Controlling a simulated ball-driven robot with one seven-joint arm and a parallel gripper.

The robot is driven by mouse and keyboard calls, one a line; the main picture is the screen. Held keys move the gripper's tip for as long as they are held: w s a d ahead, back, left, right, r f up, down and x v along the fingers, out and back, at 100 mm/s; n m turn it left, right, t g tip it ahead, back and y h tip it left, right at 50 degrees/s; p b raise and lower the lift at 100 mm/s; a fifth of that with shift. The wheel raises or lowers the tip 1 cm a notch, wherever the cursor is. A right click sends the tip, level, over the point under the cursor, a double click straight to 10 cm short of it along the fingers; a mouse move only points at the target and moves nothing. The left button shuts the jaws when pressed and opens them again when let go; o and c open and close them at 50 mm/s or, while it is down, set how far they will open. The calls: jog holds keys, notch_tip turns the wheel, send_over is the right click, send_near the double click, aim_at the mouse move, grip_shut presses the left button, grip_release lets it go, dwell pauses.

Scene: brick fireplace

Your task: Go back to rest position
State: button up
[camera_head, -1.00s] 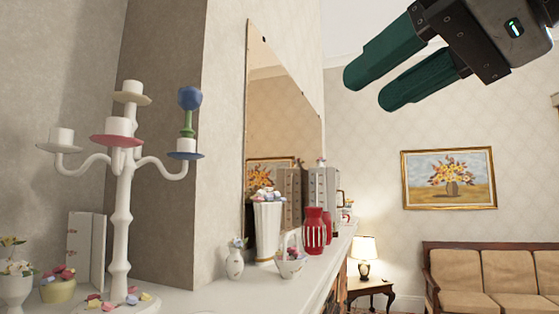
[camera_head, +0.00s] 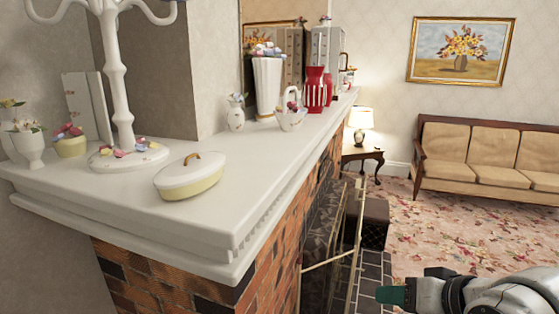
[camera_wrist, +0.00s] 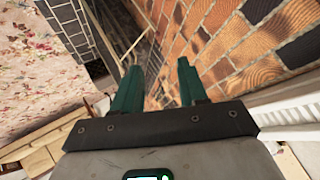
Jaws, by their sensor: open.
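My gripper shows in the wrist view (camera_wrist: 156,88) with its two green fingers apart and nothing between them. In the head view only a green fingertip of my gripper (camera_head: 391,294) and part of my arm show at the lower right. The gripper is low, to the right of the brick fireplace and below the mantel top. The brick wall (camera_wrist: 225,45) lies in front of the fingers in the wrist view.
The white mantel (camera_head: 120,205) holds a lidded dish (camera_head: 188,180), a candelabra (camera_head: 117,95), a red vase (camera_head: 317,92) and a basket (camera_head: 290,119). A gilt fire screen (camera_head: 335,245) stands before the hearth. A sofa (camera_head: 490,155) and open carpet (camera_head: 440,230) lie to the right.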

jog(key=s+d+f+g+h, duration=0.2)
jog(key=s+d+f+g, duration=0.1)
jog(key=s+f, duration=1.1)
jog(key=s+d+f+n+g+h, duration=0.1)
jog(key=s+d+f+g+h, duration=0.1)
jog(key=s+f, duration=1.2)
jog(key=s+d+g, duration=0.1)
jog(key=s+g, duration=0.1)
jog(key=s, duration=0.1)
jog(key=shift+d+f+g+h, duration=0.25)
jog(key=shift+d+g+h, duration=0.05)
jog(key=shift+d+h, duration=0.1)
jog(key=shift+d, duration=0.1)
